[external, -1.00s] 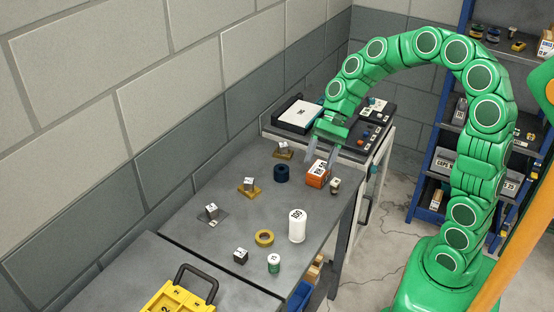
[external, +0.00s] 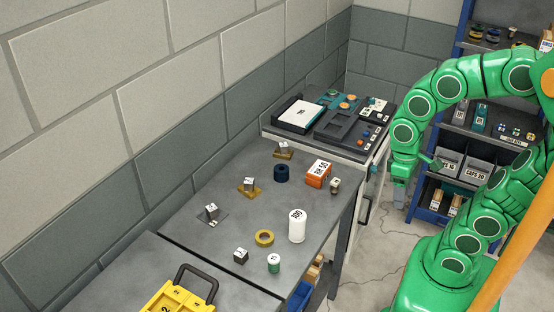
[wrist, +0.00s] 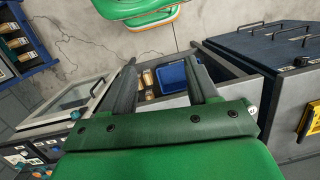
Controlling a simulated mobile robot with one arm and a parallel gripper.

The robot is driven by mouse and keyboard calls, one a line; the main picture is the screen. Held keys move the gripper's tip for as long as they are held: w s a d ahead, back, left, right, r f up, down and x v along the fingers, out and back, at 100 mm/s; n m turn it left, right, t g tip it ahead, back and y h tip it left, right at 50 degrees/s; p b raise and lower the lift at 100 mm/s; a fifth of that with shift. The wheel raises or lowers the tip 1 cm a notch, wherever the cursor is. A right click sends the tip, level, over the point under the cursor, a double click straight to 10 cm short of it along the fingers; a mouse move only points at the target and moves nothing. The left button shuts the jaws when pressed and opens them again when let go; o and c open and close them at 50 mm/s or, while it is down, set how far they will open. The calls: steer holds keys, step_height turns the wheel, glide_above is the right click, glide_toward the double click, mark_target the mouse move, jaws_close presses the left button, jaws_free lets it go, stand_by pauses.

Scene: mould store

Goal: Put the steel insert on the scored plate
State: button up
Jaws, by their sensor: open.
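Small metal-looking blocks with pale labelled tops stand on the bench in the external view. One block (external: 211,208) is on a flat grey plate (external: 220,221); two others, a middle block (external: 249,182) and a back block (external: 283,146), are on brass-coloured plates. A darker block (external: 240,256) stands on the bare bench at the front. I cannot tell which block is the steel insert, or make out which plate is scored. My gripper (external: 398,198) hangs off the bench's right side, pointing down. In the wrist view my gripper (wrist: 164,88) is open and empty.
An orange box (external: 318,174), white cylinder (external: 298,226), dark blue ring (external: 281,173), yellow ring (external: 264,238) and green-banded can (external: 274,262) stand on the bench. A blue bin (wrist: 172,76) sits in an open drawer below my fingers. Shelves (external: 466,135) stand behind.

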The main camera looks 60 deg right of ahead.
steer(key=s, duration=0.1)
steer(key=s+d, duration=0.1)
steer(key=shift+s+d+n+h, duration=0.3)
steer(key=shift+n+h, duration=0.1)
